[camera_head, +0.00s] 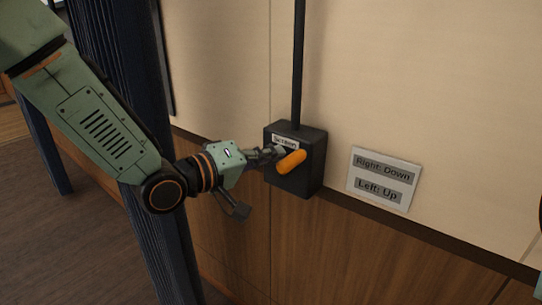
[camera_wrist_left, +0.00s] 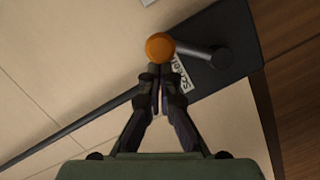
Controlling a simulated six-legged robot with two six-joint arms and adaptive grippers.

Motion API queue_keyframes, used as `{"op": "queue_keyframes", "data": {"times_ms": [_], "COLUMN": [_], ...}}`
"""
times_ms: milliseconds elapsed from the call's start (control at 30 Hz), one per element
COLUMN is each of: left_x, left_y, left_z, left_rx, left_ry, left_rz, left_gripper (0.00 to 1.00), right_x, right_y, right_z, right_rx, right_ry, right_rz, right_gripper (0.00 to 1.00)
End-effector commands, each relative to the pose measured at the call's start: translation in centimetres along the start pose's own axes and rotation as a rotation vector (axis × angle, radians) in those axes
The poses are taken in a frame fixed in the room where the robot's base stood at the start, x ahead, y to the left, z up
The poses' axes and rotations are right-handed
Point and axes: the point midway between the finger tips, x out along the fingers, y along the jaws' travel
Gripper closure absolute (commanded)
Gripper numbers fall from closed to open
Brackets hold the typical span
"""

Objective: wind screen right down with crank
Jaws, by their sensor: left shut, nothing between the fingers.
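The dark screen box (camera_head: 310,165) is fixed on the wall, with a white label reading "Screen". Its crank has an orange handle (camera_head: 291,161) that sticks out from the box front. In the left wrist view the orange knob (camera_wrist_left: 160,46) sits just beyond the fingertips, and a grey crank arm (camera_wrist_left: 200,54) runs right from it to the hub. My left gripper (camera_head: 271,154) is shut and empty, its tips close to the handle; it also shows in the left wrist view (camera_wrist_left: 160,72). I cannot tell whether the tips touch the knob. My right gripper is out of view.
A sign (camera_head: 384,179) right of the box reads "Right: Down" and "Left: Up". A black pole (camera_head: 299,60) rises from the box top. The wall right of the sign is clear.

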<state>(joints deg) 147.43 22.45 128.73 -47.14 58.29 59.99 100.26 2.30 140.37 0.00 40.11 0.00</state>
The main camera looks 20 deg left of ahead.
Motion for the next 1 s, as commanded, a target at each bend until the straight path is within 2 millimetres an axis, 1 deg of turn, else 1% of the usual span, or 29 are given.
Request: {"op": "queue_keyframes", "data": {"times_ms": [433,1000], "left_x": [0.0,0.3], "left_y": [0.0,0.1], "left_z": [0.1,1.3], "left_rx": [0.008,0.131], "left_ry": [-0.001,-0.003], "left_rz": [-0.002,-0.033], "left_gripper": [1.0,1.0], "right_x": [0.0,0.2], "right_y": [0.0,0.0], "right_z": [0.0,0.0], "right_rx": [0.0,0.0], "right_ry": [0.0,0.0], "right_rz": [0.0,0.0], "right_gripper": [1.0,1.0]}}
